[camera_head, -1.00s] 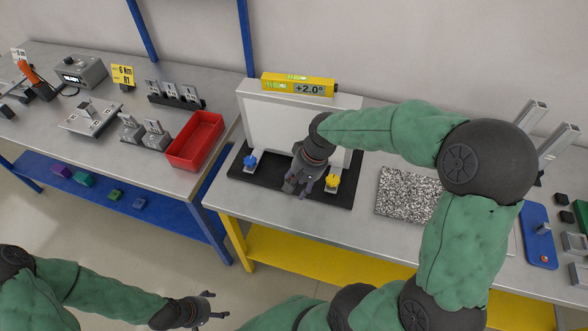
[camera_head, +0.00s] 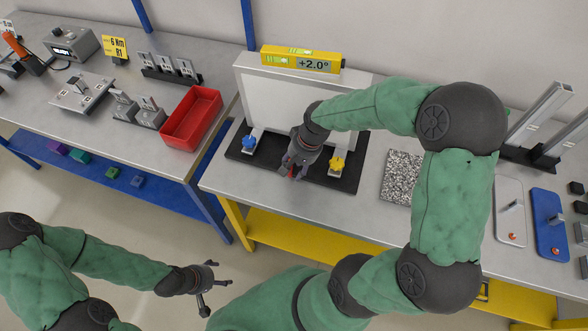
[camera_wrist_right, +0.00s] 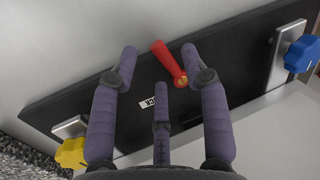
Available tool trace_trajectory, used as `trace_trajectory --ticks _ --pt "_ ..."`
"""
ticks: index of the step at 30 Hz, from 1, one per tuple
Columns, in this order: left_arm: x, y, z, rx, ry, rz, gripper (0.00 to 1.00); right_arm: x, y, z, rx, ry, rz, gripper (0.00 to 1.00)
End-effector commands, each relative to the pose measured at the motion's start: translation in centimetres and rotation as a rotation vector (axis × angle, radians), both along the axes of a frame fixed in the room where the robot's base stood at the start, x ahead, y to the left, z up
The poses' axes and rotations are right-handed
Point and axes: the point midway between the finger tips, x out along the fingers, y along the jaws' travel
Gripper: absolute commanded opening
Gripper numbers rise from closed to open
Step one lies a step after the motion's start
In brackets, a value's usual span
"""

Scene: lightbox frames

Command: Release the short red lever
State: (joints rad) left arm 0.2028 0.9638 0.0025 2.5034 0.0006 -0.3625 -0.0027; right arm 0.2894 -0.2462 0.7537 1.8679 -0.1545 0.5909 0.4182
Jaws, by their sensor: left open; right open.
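The short red lever (camera_wrist_right: 168,62) shows in the right wrist view, standing on a black base plate (camera_wrist_right: 220,72) with its round hub at the lower right end. My right gripper (camera_wrist_right: 160,62) is open, with one finger left of the lever, another close by its right side and a third below. I cannot tell whether a finger touches the lever. In the head view my right gripper (camera_head: 295,168) is over the front of the plate and mostly hides the lever. My left gripper (camera_head: 212,288) is open and empty, low in front of the tables.
A blue knob (camera_head: 249,143) and a yellow knob (camera_head: 337,164) flank my right gripper on the plate. Behind stands a white panel with a yellow level (camera_head: 300,59) reading +2.0°. A speckled block (camera_head: 400,178) lies to the right. A red bin (camera_head: 192,118) is on the left table.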

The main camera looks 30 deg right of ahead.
Motion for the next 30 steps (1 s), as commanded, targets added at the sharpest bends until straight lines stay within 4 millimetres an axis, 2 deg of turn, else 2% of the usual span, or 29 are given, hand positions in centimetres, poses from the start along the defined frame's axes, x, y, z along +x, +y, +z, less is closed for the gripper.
trace_trajectory --ticks 4,13,14,18,19,26,30 --pt "0.01 0.0 -0.32 0.0 0.0 0.0 0.72 0.19 0.18 -0.93 -0.001 -0.001 0.001 0.46" --pt "0.01 0.0 -0.31 0.0 0.0 0.0 0.72 0.22 0.24 -1.08 0.0 -0.001 0.0 0.46" --pt "0.02 0.0 -0.31 0.0 0.0 0.0 0.72 0.22 0.24 -1.08 0.0 -0.001 0.0 0.43" --pt "0.01 0.0 -0.31 0.0 0.0 0.0 0.72 0.21 0.24 -1.07 0.0 -0.001 0.0 0.04" --pt "0.01 0.0 -0.31 0.0 0.0 0.0 0.72 0.21 0.24 -1.07 0.0 -0.001 0.0 0.0" --pt "0.01 0.0 -0.17 0.0 0.0 0.0 0.72 0.2 0.3 -1.04 0.0 0.0 -0.015 0.0" --pt "0.01 0.0 0.35 0.0 0.0 0.0 0.72 0.24 0.62 -0.98 -0.001 0.001 -0.083 0.0"
